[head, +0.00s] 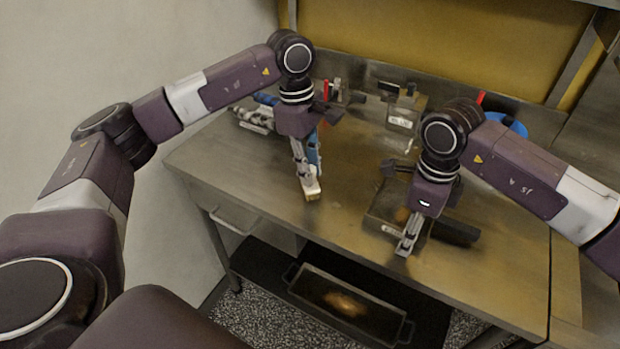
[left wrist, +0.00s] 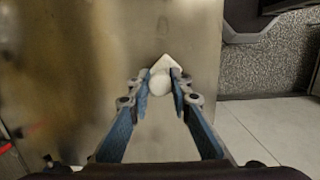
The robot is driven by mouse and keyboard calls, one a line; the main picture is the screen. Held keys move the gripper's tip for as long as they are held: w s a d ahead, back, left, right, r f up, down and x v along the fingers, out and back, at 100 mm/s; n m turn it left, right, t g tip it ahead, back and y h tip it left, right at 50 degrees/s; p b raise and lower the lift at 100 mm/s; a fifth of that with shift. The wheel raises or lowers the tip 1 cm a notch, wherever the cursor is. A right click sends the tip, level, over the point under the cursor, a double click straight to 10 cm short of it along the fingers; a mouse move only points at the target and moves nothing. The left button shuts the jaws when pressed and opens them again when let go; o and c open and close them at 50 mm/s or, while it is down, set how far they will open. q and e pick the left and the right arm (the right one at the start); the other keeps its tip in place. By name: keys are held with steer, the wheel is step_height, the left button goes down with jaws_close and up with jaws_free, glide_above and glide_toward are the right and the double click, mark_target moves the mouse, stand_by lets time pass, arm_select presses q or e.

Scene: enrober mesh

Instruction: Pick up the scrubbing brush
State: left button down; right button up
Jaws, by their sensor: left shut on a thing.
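The scrubbing brush (head: 311,190) is a small white piece with a tan underside, near the front left of the metal table. My left gripper (head: 307,172) points down from above and is shut on it. In the left wrist view the white brush (left wrist: 160,78) sits between the two blue-padded fingertips (left wrist: 160,84). I cannot tell whether it touches the tabletop. My right gripper (head: 405,246) points down at the near edge of a dark tray; whether its fingers are open or shut does not show.
The metal table (head: 250,180) is bare around the brush. The dark tray (head: 382,222) lies under my right arm. A grey box (head: 401,121), a blue round container (head: 512,126) and silver tools (head: 252,118) stand toward the back.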

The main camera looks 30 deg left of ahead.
arm_select(q)
step_height(320, 180, up, 10)
stand_by(0.5)
steer(key=shift+r, duration=0.15)
stand_by(0.6)
step_height(320, 180, down, 10)
steer(key=shift+f, duration=0.1)
stand_by(0.4)
steer(key=shift+f, duration=0.1)
steer(key=c, duration=1.8)
jaws_free()
steer(key=shift+o, duration=0.2)
step_height(320, 180, up, 12)
steer(key=a, duration=0.1)
steer(key=shift+a, duration=0.35)
